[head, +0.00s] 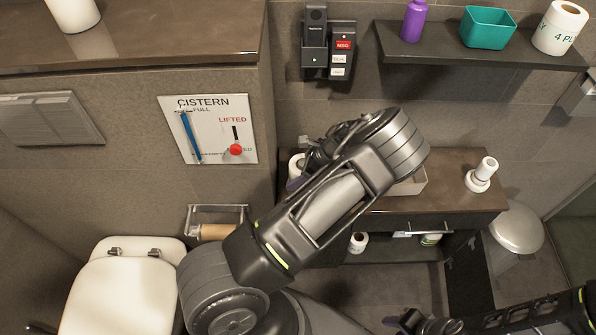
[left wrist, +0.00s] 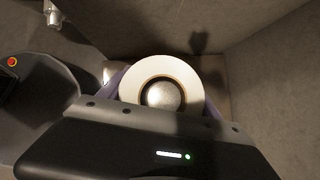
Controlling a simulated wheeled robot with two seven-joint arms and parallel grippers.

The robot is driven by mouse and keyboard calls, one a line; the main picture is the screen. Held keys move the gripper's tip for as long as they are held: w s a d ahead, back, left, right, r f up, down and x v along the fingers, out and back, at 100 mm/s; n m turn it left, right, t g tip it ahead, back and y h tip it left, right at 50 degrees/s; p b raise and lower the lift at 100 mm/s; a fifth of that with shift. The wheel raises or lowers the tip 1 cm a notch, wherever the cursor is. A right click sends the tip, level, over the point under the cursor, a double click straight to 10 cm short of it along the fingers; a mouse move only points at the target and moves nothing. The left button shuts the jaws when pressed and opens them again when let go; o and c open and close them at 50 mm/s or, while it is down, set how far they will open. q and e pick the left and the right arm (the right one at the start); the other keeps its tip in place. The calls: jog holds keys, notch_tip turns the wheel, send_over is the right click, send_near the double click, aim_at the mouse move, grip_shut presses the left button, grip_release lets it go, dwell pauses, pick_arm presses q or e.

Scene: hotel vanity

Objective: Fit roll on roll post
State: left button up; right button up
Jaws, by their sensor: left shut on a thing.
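A white roll (head: 296,166) shows partly behind my left arm, beside the cabinet edge. My left gripper (head: 298,177) is shut on it; the arm hides much of the grip. In the left wrist view the roll (left wrist: 135,88) is seen end-on between purple finger pads, with a brown core ring. A round, pale, shiny surface shows inside the core. I cannot tell whether it is the top of the roll post or something lower down. My right gripper (head: 408,322) is low at the bottom right, and its fingers are too unclear to read.
A wall holder (head: 217,222) carries a bare brown tube. A vanity counter (head: 440,190) bears a white stacked item (head: 482,175) and a tray (head: 412,184). A wall shelf (head: 480,57) holds a purple bottle, teal box and large roll. A toilet (head: 120,290) stands left, a bin (head: 517,228) right.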

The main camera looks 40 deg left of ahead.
pick_arm(q)
jog(key=shift+f, duration=0.25)
jog(key=o, duration=1.5)
jog(key=b+v, duration=0.1)
jog(key=v, duration=0.7)
jog(key=shift+a, duration=0.1)
dwell(0.4)
